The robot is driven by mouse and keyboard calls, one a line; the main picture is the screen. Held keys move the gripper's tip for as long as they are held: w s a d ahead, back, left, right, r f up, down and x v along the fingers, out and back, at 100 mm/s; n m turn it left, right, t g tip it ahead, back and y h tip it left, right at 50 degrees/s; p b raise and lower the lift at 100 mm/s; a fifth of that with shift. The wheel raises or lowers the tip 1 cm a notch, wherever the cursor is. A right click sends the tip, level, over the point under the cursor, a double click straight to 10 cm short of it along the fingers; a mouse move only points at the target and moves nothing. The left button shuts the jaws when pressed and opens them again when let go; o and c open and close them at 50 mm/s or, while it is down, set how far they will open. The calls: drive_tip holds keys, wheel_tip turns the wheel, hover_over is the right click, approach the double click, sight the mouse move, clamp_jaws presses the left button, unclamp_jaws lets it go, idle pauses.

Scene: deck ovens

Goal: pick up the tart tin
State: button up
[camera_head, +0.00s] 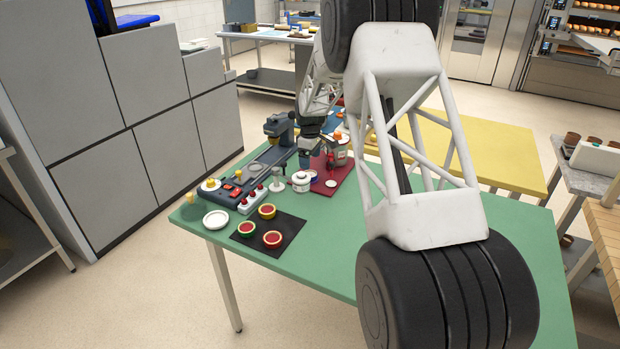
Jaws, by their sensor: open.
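One has a green rim (246,229), one a yellow rim (267,211) and one a red and pale rim (273,239). I cannot tell which item is the tart tin. My gripper (304,167) is open, small in view and pointing down, farther back over the table. It is above or just behind a white round item (300,182), well apart from the mat. My own arm hides part of the table.
A white plate (216,219) lies left of the mat. A red mat (338,178) holds a red and grey item (337,150). Green table (322,262) is bare right of the black mat.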

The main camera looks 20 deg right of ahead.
sight(310, 171)
drive_tip(key=shift+f, duration=0.55)
drive_tip(key=shift+f, duration=2.6)
drive_tip(key=c, duration=1.1)
drive_tip(key=shift+r, duration=0.1)
drive_tip(key=shift+r, duration=4.9)
